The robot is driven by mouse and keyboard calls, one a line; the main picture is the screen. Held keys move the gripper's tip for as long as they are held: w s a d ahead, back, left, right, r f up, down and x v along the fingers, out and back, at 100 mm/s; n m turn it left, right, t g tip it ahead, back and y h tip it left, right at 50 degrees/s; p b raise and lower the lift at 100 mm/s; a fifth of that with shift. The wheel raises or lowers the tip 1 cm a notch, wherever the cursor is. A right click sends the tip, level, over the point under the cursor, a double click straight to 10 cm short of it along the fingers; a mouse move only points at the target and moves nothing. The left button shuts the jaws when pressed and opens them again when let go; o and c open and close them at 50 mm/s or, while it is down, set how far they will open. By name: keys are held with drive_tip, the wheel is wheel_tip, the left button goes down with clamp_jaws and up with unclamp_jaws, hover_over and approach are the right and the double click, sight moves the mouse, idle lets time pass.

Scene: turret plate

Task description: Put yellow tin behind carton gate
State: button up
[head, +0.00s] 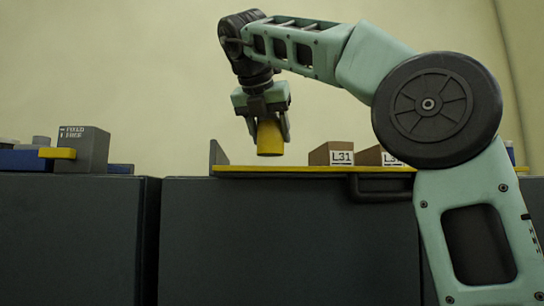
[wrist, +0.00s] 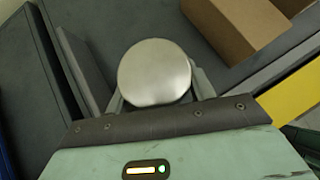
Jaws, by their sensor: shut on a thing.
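My gripper (head: 268,125) is shut on the yellow tin (head: 270,140), which hangs upright in the air above the yellow-edged plate (head: 300,169). In the wrist view the tin's round silver top (wrist: 155,72) sits between the fingers. Two brown cartons stand on the plate to the right of the tin: one marked L31 (head: 332,154) and another (head: 372,156) partly hidden by my arm. A carton (wrist: 238,28) also shows at the upper right of the wrist view. I cannot tell which cartons form the gate.
A grey upright panel (head: 218,154) stands at the plate's left end. A grey block (head: 84,149) with a yellow bar (head: 57,153) stands on the left cabinet (head: 70,230). A gap separates it from the middle cabinet (head: 280,240). The plate between panel and L31 carton looks clear.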

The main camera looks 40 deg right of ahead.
sight(270, 155)
drive_tip(key=shift+f, duration=2.4)
drive_tip(key=shift+f, duration=0.2)
drive_tip(key=o, duration=1.4)
drive_tip(key=shift+r+p, duration=0.2)
drive_tip(key=shift+p, duration=0.1)
drive_tip(key=b+v, duration=0.1)
drive_tip(key=v, duration=1.1)
